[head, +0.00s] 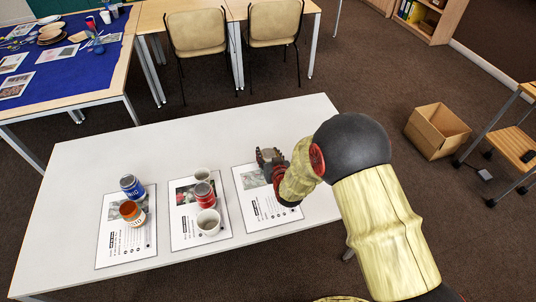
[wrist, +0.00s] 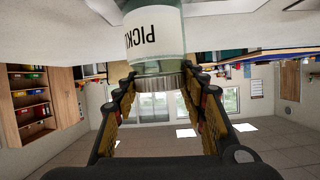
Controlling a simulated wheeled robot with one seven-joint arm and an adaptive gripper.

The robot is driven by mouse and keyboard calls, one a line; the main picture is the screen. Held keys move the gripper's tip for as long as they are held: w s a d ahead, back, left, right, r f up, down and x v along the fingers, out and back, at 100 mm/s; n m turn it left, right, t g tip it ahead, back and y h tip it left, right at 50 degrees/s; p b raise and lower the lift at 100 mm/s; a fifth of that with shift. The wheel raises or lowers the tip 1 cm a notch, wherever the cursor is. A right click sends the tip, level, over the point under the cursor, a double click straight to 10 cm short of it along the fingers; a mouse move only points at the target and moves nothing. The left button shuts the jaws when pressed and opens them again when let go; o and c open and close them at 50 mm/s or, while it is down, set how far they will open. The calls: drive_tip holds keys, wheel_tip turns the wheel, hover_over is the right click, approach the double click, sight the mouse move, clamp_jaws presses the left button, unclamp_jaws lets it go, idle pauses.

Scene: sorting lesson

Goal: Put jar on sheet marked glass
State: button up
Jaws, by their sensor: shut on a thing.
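A clear greenish glass jar with a white label reading "PICKL", partly cut off, shows in the wrist view (wrist: 156,62). My gripper (wrist: 160,84) is shut on it around its metal lid. In the wrist view the picture is upside down, with the white table at the top. In the head view my gripper (head: 271,157) is at the upper part of the right-hand sheet (head: 263,211); my gripper and arm mostly hide the jar there. I cannot tell whether the jar touches the sheet. The sheet markings are too small to read.
The middle sheet (head: 181,232) bears a red can (head: 205,195) and two pale cups. The left sheet (head: 111,252) bears a blue can (head: 132,187) and an orange-and-white container (head: 132,213). The white table (head: 80,160) is bare elsewhere. A cardboard box (head: 437,130) stands on the floor.

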drive_tip(key=o, duration=1.3)
drive_tip(key=shift+f, duration=0.1)
drive_tip(key=shift+c, duration=0.2)
drive_tip(key=shift+s+d+r, duration=0.1)
drive_tip(key=shift+s+r, duration=0.15)
drive_tip(key=shift+r, duration=0.05)
drive_tip(key=p+v, duration=0.3)
drive_tip(key=v, duration=0.8)
drive_tip(key=s+d+r+m+g+h, duration=0.15)
drive_tip(key=d+r, duration=0.25)
drive_tip(key=r, duration=0.4)
drive_tip(key=s+d+r+g+h, duration=0.15)
drive_tip(key=d+r, duration=0.25)
drive_tip(key=r, duration=0.4)
drive_tip(key=s+d+r+g, duration=0.1)
drive_tip(key=s+d+r, duration=0.1)
drive_tip(key=s, duration=0.6)
drive_tip(key=s+d+r+g, duration=0.2)
drive_tip(key=s+r, duration=0.3)
drive_tip(key=s, duration=0.3)
drive_tip(key=s+d+r+g, duration=0.1)
drive_tip(key=s+d+r, duration=0.2)
drive_tip(key=s, duration=0.6)
drive_tip(key=shift+d+r+m+h, duration=0.2)
drive_tip(key=shift+d+m+h, duration=0.25)
drive_tip(key=shift+d, duration=0.25)
